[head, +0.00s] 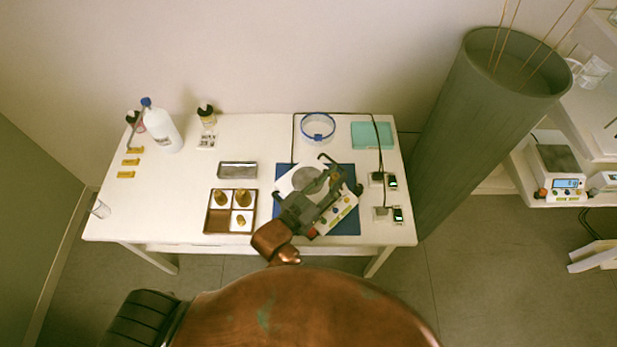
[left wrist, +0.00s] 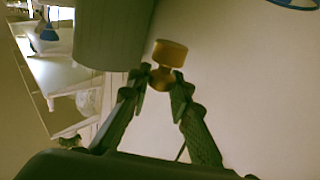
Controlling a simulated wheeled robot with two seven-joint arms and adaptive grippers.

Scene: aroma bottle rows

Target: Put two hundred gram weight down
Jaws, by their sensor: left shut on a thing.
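A brass weight (left wrist: 168,58) with a wide head and narrow neck shows in the left wrist view between the fingertips of my left gripper (left wrist: 162,84), which is shut on it. In the head view my left gripper (head: 328,172) is over the balance (head: 343,212) and covers part of it. The held weight cannot be made out there. Its gram marking cannot be read. A brown divided weight tray (head: 218,221) is left of the balance, with brass weights in three compartments; the lower left compartment is empty. My right gripper is not in view.
The balance is on a blue mat (head: 263,212). A grey metal tray (head: 237,170), blue-rimmed glass dish (head: 318,127) and teal pad (head: 372,135) are nearby. Bottles (head: 163,132) stand at the back left. A tall grey-green cylinder (head: 470,120) is right of the table. The table's left middle is clear.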

